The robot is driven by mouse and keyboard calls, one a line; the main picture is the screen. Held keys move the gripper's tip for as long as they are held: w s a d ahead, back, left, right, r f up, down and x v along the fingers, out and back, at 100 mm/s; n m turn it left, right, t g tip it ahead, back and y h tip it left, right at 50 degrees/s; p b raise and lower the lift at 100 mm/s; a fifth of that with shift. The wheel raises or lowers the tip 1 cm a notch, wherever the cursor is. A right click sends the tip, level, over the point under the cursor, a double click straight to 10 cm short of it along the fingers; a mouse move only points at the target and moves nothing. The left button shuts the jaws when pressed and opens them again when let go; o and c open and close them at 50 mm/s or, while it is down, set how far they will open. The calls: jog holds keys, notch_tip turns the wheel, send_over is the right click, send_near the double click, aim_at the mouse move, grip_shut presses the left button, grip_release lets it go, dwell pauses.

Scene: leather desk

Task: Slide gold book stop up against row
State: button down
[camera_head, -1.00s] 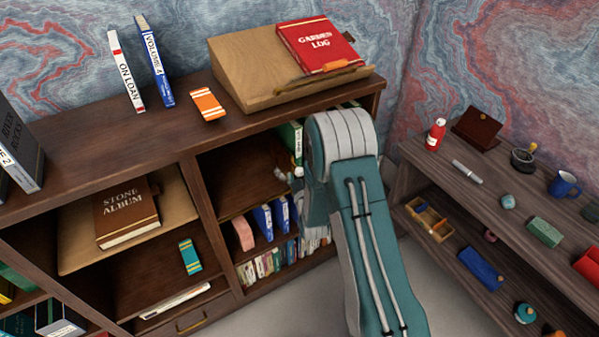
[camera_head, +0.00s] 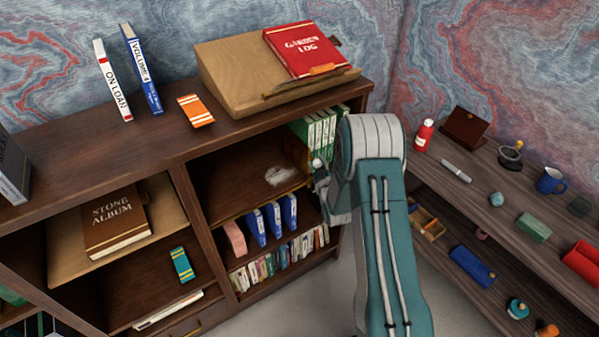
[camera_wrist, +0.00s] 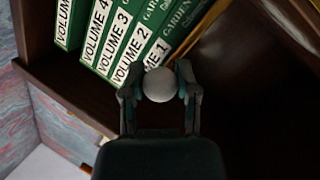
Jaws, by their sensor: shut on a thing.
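The gold book stop (camera_wrist: 208,31) shows in the wrist view as a slanted gold plate beside the last green volume. A pale round knob (camera_wrist: 158,85), seemingly part of the stop, sits between my fingertips. My gripper (camera_wrist: 160,76) is shut on this knob. The row of green numbered books (camera_wrist: 125,35) stands close against the plate; whether they touch is hard to tell. In the head view, the green row (camera_head: 318,128) is at the right end of the upper compartment. My gripper (camera_head: 320,174) is at its front, and my arm hides part of it.
The compartment floor left of the row is bare except for a pale patch (camera_head: 282,175). Blue books (camera_head: 272,219) and a pink one (camera_head: 235,238) stand on the shelf below. A wooden slope with a red book (camera_head: 303,50) is on top.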

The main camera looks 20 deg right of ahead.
jog(key=d, duration=0.2)
jog(key=w+d, duration=0.1)
jog(key=d, duration=0.1)
jog(key=shift+w+d, duration=0.15)
jog(key=shift+w, duration=0.05)
jog(key=shift+c, duration=1.7)
grip_release()
jog(key=s, duration=1.2)
jog(key=shift+a, duration=0.25)
jog(key=shift+f, duration=0.1)
